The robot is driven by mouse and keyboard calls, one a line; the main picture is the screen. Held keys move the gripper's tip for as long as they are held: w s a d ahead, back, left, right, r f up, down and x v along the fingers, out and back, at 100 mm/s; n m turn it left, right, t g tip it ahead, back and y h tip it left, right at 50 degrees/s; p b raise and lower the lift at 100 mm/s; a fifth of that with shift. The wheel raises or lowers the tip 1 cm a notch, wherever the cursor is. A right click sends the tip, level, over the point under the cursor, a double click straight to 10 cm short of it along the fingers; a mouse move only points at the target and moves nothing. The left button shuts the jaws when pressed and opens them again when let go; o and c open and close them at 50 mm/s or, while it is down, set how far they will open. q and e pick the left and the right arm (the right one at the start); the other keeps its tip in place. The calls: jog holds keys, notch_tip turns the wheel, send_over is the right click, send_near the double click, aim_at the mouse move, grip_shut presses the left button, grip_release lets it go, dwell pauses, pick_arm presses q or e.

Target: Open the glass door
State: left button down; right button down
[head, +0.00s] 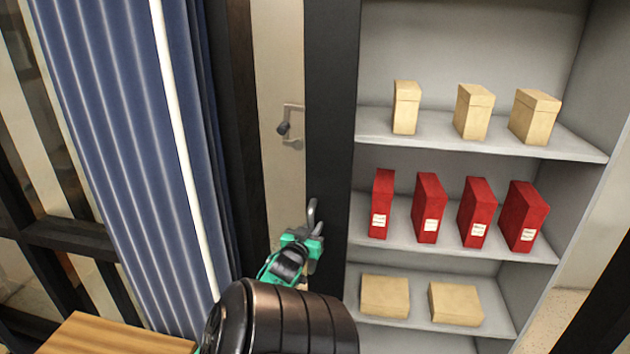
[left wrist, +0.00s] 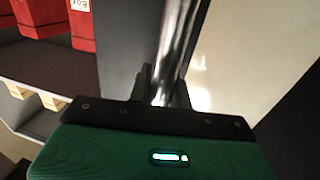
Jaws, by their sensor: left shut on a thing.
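The glass door shows a dark upright frame (head: 331,90) in the head view, in front of the shelves; I cannot tell its glass clearly or whether it stands ajar. A grey metal handle (head: 312,210) stands at the lower part of this frame. My left gripper (head: 313,238), green and dark, is at the handle and shut on it. In the left wrist view the shiny handle bar (left wrist: 178,45) runs up from between the dark fingers (left wrist: 162,92). The fingertips are partly hidden by the bar. My right gripper is in neither view.
Right of the frame, grey shelves (head: 575,150) hold red boxes (head: 427,207) and tan boxes (head: 406,107). Left are a blue curtain (head: 120,120) and a cream panel (head: 277,60) with another handle (head: 285,128). A wooden surface (head: 115,338) is at lower left.

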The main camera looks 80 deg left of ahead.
pick_arm(q)
jog(key=c, duration=1.6)
grip_release()
jog(key=shift+w, duration=0.1)
jog(key=shift+o, duration=0.2)
jog(key=b+v, duration=0.3)
jog(key=v, duration=1)
jog(key=shift+s+d+b, duration=0.25)
jog(key=shift+d+b, duration=0.1)
jog(key=shift+b, duration=0.05)
jog(key=shift+f, duration=0.1)
